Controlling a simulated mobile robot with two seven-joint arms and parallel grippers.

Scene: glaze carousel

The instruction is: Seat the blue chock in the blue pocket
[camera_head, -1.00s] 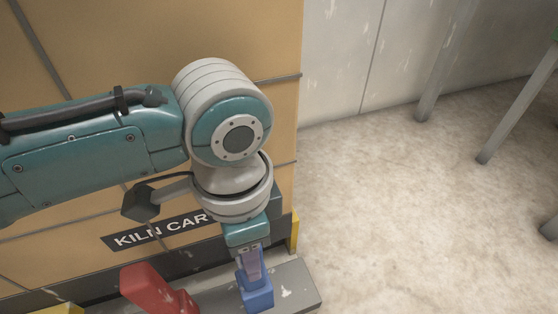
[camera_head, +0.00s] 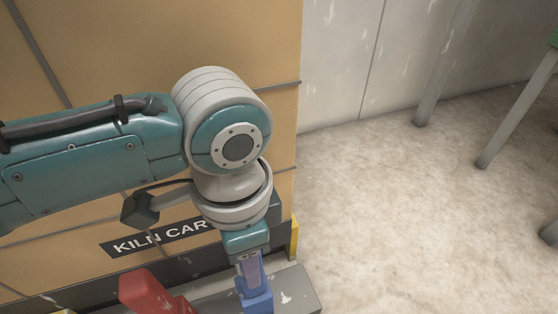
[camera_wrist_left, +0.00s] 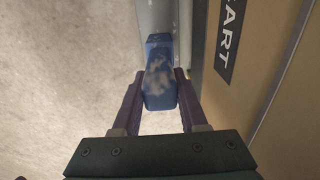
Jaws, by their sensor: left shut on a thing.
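The blue chock (camera_head: 258,302) is at the bottom of the head view, over the grey ledge at the foot of the kiln car. My left gripper (camera_head: 250,272) points down and is shut on it. In the left wrist view the blue chock (camera_wrist_left: 160,62), with pale worn patches, sits between the two purple fingers of my left gripper (camera_wrist_left: 158,82). I cannot tell whether its underside touches the ledge. I cannot make out a blue pocket in either view. My right gripper is not in view.
A red chock (camera_head: 150,294) is left of the blue one. The grey ledge (camera_head: 297,290) runs along the kiln car (camera_head: 262,40), whose sign (camera_head: 155,238) shows. A yellow post (camera_head: 294,238) stands at its corner. Bare floor (camera_head: 400,220) lies to the right, with grey legs (camera_head: 515,125) beyond.

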